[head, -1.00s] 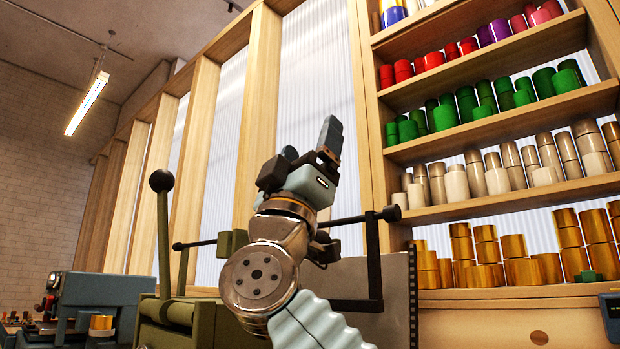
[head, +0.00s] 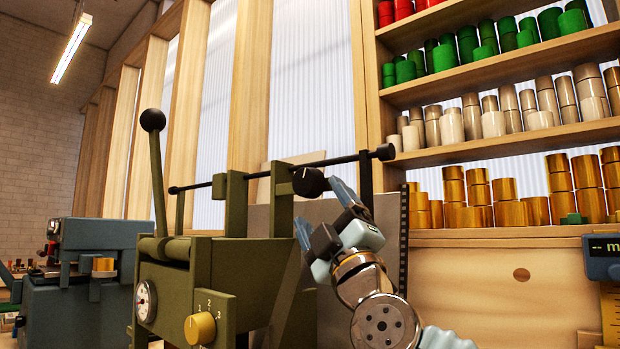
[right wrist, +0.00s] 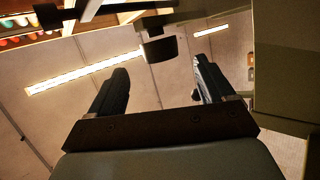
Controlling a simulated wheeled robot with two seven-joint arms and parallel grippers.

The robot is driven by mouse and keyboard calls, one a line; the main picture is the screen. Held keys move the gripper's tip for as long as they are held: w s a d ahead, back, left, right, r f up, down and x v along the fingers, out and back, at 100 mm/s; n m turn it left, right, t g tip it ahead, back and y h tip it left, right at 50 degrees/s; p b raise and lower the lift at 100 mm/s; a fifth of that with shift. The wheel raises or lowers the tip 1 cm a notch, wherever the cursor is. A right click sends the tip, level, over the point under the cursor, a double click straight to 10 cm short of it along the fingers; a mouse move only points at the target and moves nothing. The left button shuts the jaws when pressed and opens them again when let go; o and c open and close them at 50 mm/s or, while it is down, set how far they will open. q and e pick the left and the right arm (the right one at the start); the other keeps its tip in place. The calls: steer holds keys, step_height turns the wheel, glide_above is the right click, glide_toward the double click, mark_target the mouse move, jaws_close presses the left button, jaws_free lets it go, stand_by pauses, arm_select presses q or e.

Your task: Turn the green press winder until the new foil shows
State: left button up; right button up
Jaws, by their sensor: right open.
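The green press (head: 190,275) stands left of centre in the head view, with a tall black-knobbed lever (head: 157,180). A thin dark bar (head: 235,176) runs across its top. A round black winder knob (head: 309,182) sits at the press's upper right, under the bar. My right gripper (head: 321,209) is open and empty, its fingers pointing up beside the knob. In the right wrist view a dark knob (right wrist: 160,49) lies ahead between the open fingers (right wrist: 160,85); contact cannot be told. I cannot make out any foil on the press. My left gripper is not in view.
Shelves with red, green, silver and gold foil rolls (head: 486,190) fill the right. A blue-grey machine (head: 75,285) stands at far left. The press carries a dial gauge (head: 146,302) and a yellow knob (head: 200,327). A blue device (head: 602,255) is at the right edge.

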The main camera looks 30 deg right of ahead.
mark_target(312, 191)
steer(key=p+x, duration=0.1)
steer(key=x, duration=0.5)
steer(key=shift+w+r, duration=0.15)
